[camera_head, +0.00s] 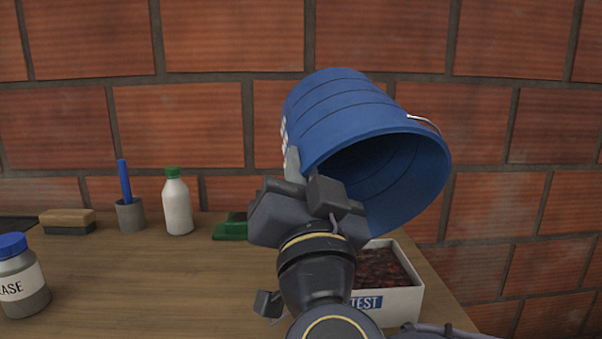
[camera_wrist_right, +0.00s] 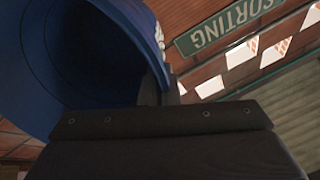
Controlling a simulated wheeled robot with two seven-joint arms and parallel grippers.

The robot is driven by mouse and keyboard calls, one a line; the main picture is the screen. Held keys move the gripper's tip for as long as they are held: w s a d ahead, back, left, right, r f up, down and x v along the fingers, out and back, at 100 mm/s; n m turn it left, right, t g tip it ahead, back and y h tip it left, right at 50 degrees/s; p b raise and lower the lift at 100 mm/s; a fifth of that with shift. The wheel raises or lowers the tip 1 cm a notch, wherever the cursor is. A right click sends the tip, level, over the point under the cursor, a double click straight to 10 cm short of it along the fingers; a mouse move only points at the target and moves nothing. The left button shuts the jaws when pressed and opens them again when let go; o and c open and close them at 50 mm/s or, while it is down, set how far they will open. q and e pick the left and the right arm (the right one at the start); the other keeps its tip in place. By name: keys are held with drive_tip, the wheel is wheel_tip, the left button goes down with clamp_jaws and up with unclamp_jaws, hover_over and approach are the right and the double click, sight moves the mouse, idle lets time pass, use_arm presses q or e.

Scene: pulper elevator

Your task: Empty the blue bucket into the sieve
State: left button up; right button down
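The blue bucket (camera_head: 345,115) is raised and tipped on its side in the head view, its mouth facing right and downward toward the camera. The visible inside is dark and shows no contents. My right gripper (camera_head: 293,165) is shut on the bucket's wall near the rim. The bucket (camera_wrist_right: 75,60) fills the upper left of the right wrist view, with the right fingertips (camera_wrist_right: 158,92) at its edge. Below the bucket, a white box (camera_head: 400,304) marked TEST holds dark red berries. I cannot make out a separate sieve. My left gripper is not identifiable in view.
The wooden table (camera_head: 150,275) carries a labelled jar (camera_head: 22,285), a brush (camera_head: 67,222), a cup with a blue stick (camera_head: 130,213), a white bottle (camera_head: 178,205) and a green object (camera_head: 231,228). A brick wall (camera_head: 180,120) stands close behind. The table's front-left middle is clear.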

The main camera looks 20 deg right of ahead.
sight(290, 142)
drive_tip(key=w+g+p, duration=0.1)
drive_tip(key=p, duration=0.2)
drive_tip(key=w+r+g+p, duration=0.1)
drive_tip(key=w+p, duration=0.1)
drive_tip(key=p, duration=0.1)
drive_tip(key=w+g+p, duration=0.1)
drive_tip(key=g+p, duration=0.1)
drive_tip(key=p, duration=0.1)
drive_tip(key=shift+w+d+r+y, duration=0.2)
drive_tip(key=shift+w+r+y, duration=0.15)
drive_tip(key=shift+y, duration=0.05)
drive_tip(key=w+r+n+g+y+p, duration=0.1)
drive_tip(key=w+r+g+p, duration=0.65)
drive_tip(key=p, duration=1.65)
drive_tip(key=w+d+f+g+y+p, duration=0.1)
drive_tip(key=w+f+g+p, duration=0.4)
drive_tip(key=g+p, duration=0.6)
wheel_tip(290, 142, down, 2)
drive_tip(key=shift+f+n+g+y+p, duration=0.25)
drive_tip(key=shift+n+g+y+p, duration=0.1)
drive_tip(key=shift+p, duration=0.15)
drive_tip(key=shift+d, duration=0.1)
